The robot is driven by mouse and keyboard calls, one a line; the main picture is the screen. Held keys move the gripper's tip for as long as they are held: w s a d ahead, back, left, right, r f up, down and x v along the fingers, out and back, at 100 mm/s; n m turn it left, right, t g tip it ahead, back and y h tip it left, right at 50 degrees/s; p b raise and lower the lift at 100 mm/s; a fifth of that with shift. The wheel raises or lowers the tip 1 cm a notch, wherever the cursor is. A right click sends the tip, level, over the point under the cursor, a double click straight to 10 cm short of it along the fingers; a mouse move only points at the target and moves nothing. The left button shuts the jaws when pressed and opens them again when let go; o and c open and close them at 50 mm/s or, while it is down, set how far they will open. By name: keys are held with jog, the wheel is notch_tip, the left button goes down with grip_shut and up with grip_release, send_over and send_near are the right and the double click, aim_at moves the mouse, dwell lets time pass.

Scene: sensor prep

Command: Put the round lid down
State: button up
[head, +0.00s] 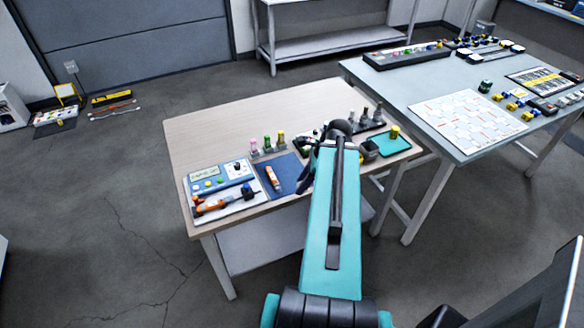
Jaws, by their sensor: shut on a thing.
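My teal arm reaches from the bottom of the head view over the right part of the wooden table (240,115). Its dark wrist joint stands above the table's right half. My gripper's fingertips are hidden behind the arm, so I cannot see what is between them. I cannot make out the round lid; it may be hidden there too. A dark container (369,151) stands just right of the arm, beside a green tray (402,145). A yellow-topped piece (394,132) is at that tray.
A blue mat (288,167) with an orange tool (273,180) lies left of the arm. A control panel (218,181) is at the front left. Small colored-top pieces (267,145) stand behind the mat. The table's back left is clear. A grey table (405,85) stands at right.

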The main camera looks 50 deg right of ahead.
jog(key=shift+d, duration=0.1)
jog(key=shift+w+d+f+b, duration=0.3)
jog(key=shift+w+b, duration=0.1)
jog(key=shift+b, duration=0.65)
jog(key=w+d+b, duration=0.1)
jog(key=b, duration=0.2)
jog(key=shift+w, duration=0.25)
jog(key=shift+w+d+r+p, duration=0.2)
jog(key=shift+w+p, duration=0.1)
jog(key=shift+p, duration=0.05)
jog(key=w+d+p, duration=0.1)
jog(key=w+d, duration=0.1)
jog(key=w, duration=0.1)
jog(key=w+d+f, duration=0.1)
jog(key=w+d, duration=0.1)
jog(key=w, duration=0.2)
jog(key=w+d+p, duration=0.1)
jog(key=w+d, duration=0.1)
jog(key=w, duration=0.1)
jog(key=shift+w+d+f+p, duration=0.15)
jog(key=shift+w+d+p, duration=0.05)
jog(key=shift+d+p, duration=0.15)
jog(key=shift+f+p, duration=0.6)
jog(key=shift+f, duration=1.15)
jog(key=shift+f, duration=0.15)
